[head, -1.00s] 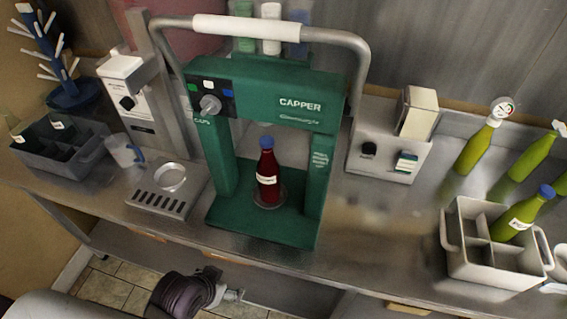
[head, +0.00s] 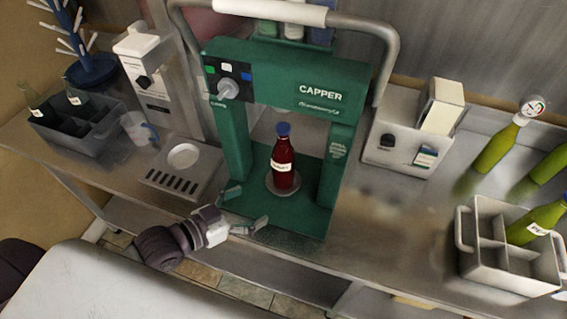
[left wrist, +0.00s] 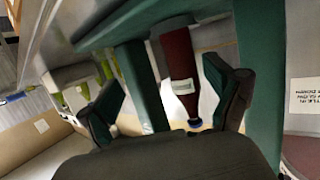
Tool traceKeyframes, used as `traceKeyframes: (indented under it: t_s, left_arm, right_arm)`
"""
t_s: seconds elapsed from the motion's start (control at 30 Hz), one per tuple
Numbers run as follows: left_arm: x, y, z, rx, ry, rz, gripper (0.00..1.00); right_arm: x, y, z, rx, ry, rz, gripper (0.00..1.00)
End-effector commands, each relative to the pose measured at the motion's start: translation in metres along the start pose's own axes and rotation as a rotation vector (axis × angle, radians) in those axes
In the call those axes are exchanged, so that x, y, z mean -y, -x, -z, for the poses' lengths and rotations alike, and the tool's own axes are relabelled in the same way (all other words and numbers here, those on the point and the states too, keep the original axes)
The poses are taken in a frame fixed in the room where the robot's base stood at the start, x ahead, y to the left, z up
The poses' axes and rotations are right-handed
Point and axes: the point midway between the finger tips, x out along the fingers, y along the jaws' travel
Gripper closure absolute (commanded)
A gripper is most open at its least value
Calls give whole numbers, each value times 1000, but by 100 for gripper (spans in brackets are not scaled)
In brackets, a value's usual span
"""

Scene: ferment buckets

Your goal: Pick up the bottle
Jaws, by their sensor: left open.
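A dark red bottle (head: 283,160) with a blue cap and a white label stands upright on the round plate of the green capper (head: 236,150). My left gripper (head: 247,208) is open and empty at the front edge of the capper's base, to the front left of the bottle and apart from it. In the left wrist view the bottle (left wrist: 180,72) shows upside down between the two spread fingers of the gripper (left wrist: 168,98), beyond their tips. My right gripper is not in view.
The capper's uprights stand on both sides of the bottle. A light crate (head: 478,268) with a green bottle (head: 532,222) stands at right. A dark crate (head: 72,140), a clear mug (head: 138,130) and a drip tray (head: 165,182) are at left.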

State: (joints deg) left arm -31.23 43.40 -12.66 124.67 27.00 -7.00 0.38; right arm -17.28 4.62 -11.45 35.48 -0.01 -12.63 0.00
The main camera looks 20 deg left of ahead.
Motion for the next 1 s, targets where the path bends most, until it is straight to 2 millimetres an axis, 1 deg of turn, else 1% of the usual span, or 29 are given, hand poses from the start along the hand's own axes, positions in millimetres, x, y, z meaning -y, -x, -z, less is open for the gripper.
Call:
traceKeyframes:
  t_s: [0.03, 0.2, 0.3, 0.4, 0.47, 0.57, 0.8, 0.9, 1.0]
  left_arm:
    - [7, 3, 7, -54, -8, -15, 10]
    - [26, 15, 33, -220, -3, -39, 10]
    - [32, 20, 42, -271, -1, -42, 10]
    - [35, 18, 47, -293, 1, -42, 10]
    - [35, 13, 50, -297, 1, -41, 10]
    - [34, -1, 55, -299, 1, -41, 10]
    - [32, -39, 67, -297, 0, -42, 10]
    - [32, -51, 70, -296, 1, -41, 10]
    - [31, -58, 70, -293, 2, -42, 10]
  right_arm:
    - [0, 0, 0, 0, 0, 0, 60]
    - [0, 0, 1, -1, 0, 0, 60]
    - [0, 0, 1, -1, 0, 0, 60]
    - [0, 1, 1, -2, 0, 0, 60]
    - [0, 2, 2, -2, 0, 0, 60]
    - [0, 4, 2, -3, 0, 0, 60]
    - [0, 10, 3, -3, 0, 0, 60]
    - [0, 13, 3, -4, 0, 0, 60]
    - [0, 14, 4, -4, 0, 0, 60]
